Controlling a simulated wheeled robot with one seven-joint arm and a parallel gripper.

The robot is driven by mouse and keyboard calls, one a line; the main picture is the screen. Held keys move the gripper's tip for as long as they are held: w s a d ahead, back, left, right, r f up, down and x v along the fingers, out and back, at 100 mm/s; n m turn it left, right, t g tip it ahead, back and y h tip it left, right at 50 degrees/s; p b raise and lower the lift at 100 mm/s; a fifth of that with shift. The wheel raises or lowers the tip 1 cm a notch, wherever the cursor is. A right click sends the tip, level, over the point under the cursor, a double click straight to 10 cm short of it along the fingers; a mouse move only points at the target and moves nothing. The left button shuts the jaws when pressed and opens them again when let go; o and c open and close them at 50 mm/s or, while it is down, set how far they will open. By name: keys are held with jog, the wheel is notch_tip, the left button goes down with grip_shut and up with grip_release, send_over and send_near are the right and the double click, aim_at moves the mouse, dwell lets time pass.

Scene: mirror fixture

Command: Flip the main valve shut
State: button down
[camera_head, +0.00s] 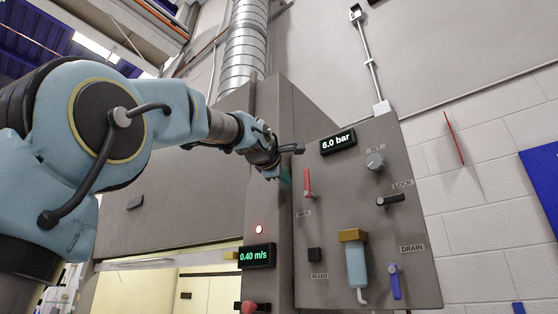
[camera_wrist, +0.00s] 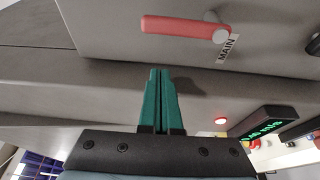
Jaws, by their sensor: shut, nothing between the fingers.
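The main valve is a red lever (camera_head: 307,182) on the grey panel. In the head view its handle stands upright above its pivot, with a partly hidden label below. In the wrist view the red handle (camera_wrist: 180,28) lies across the top, its pivot at the right beside the label MAIN (camera_wrist: 228,48). My gripper (camera_head: 286,180) is left of the lever in the head view. Its teal fingers (camera_wrist: 160,72) are shut together and empty. They point toward the panel and appear apart from the handle.
The panel (camera_head: 330,220) also bears a 6.0 bar display (camera_head: 338,142), a SET knob (camera_head: 375,162), a LOCK lever (camera_head: 390,200), a blue DRAIN lever (camera_head: 394,282), a BLEED button (camera_head: 314,255) and a filter bowl (camera_head: 356,265). A 0.40 m/s display (camera_head: 256,256) is lower left.

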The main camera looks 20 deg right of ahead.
aim_at(307, 183)
jog(key=s+d, duration=0.2)
jog(key=s, duration=0.1)
jog(key=shift+d, duration=0.15)
jog(key=shift+s, duration=0.15)
dwell(0.4)
jog(key=shift+f+b, duration=0.15)
jog(key=shift+b, duration=0.6)
jog(key=shift+m, duration=0.3)
jog(key=shift+s+d+b, duration=0.1)
jog(key=shift+b, duration=0.45)
